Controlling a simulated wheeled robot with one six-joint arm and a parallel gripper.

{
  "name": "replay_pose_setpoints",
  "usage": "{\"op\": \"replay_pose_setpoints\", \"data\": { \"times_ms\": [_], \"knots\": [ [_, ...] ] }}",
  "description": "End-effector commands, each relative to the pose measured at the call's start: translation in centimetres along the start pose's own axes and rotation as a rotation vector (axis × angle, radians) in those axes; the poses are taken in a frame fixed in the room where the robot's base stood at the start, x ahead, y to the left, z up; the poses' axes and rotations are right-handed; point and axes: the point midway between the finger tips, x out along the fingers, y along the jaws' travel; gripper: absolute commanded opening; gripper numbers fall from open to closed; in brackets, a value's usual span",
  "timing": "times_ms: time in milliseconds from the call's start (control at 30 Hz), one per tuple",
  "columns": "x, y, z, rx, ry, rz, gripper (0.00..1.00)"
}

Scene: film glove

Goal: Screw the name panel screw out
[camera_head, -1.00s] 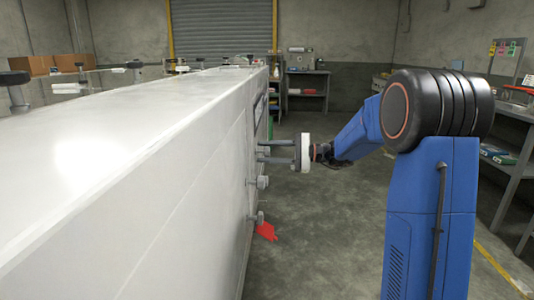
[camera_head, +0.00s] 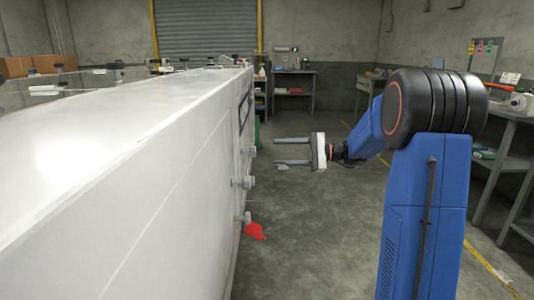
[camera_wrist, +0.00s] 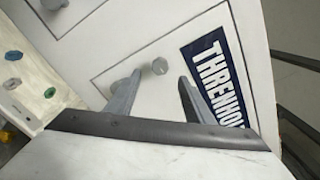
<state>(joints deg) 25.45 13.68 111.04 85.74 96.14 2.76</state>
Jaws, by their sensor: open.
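The white machine wall (camera_head: 185,190) fills the left of the head view, with several grey knob-like heads along its side. In the wrist view, a dark blue label reading "THRENHO…" (camera_wrist: 215,75) sits on the outlined panel. A round grey screw head (camera_wrist: 160,66) stands left of the label and shows between my fingertips; a second head (camera_wrist: 122,84) is partly hidden by my left finger. My gripper (camera_head: 276,151) is open and empty, with a gap between its fingertips and the wall in the head view.
Grey knobs (camera_head: 247,183) stick out of the wall below my gripper's height. A red object (camera_head: 254,231) lies on the floor beside the machine. Shelves (camera_head: 500,165) stand at the right. The floor between them is mostly clear.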

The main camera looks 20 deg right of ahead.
Motion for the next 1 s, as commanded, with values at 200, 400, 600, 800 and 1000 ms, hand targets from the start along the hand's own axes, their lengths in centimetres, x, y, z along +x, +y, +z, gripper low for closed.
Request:
{"op": "replay_pose_setpoints", "data": {
  "times_ms": [200,400,600,800,1000],
  "knots": [
    [-4.3,-0.1,-0.1,0.0,0.003,-0.002,0.48],
    [-6.5,0.0,-0.1,0.0,0.001,-0.001,0.48],
    [-7.3,0.0,0.0,0.0,0.0,0.0,0.48],
    [-7.3,0.0,0.0,0.0,0.0,0.0,0.48],
    [-7.2,0.0,0.0,0.0,0.0,0.0,0.48]
  ]
}}
